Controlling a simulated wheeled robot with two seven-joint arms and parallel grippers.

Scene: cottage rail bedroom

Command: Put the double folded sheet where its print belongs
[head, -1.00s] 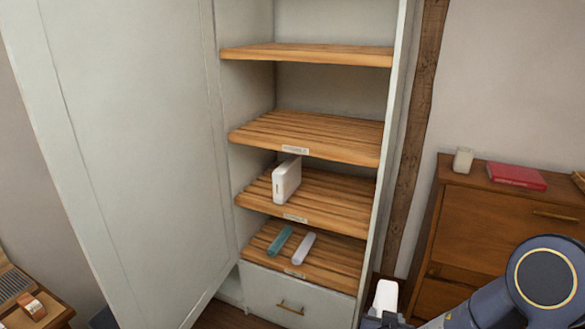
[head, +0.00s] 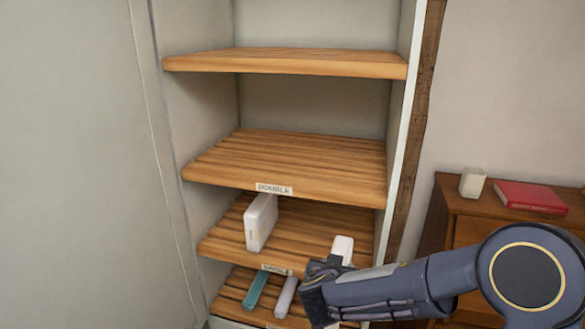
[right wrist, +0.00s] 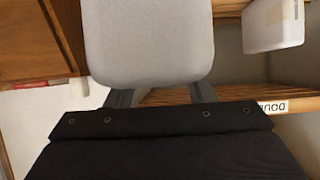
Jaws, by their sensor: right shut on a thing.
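My right gripper (head: 326,268) is shut on a white folded sheet (head: 343,247), held upright in front of the right side of the shelves. The sheet also fills the upper middle of the right wrist view (right wrist: 150,38), between the fingers (right wrist: 162,97). Its print cannot be seen. A shelf (head: 300,160) at middle height carries a label (head: 273,188) reading DOUBLE, and its top is bare. The shelf below (head: 225,244) has a label too small to read. My left gripper is out of view.
A white folded item (head: 262,222) stands on the shelf below the DOUBLE one. The top shelf (head: 290,60) looks bare. A wooden dresser (head: 470,215) with a red book (head: 530,196) stands at right.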

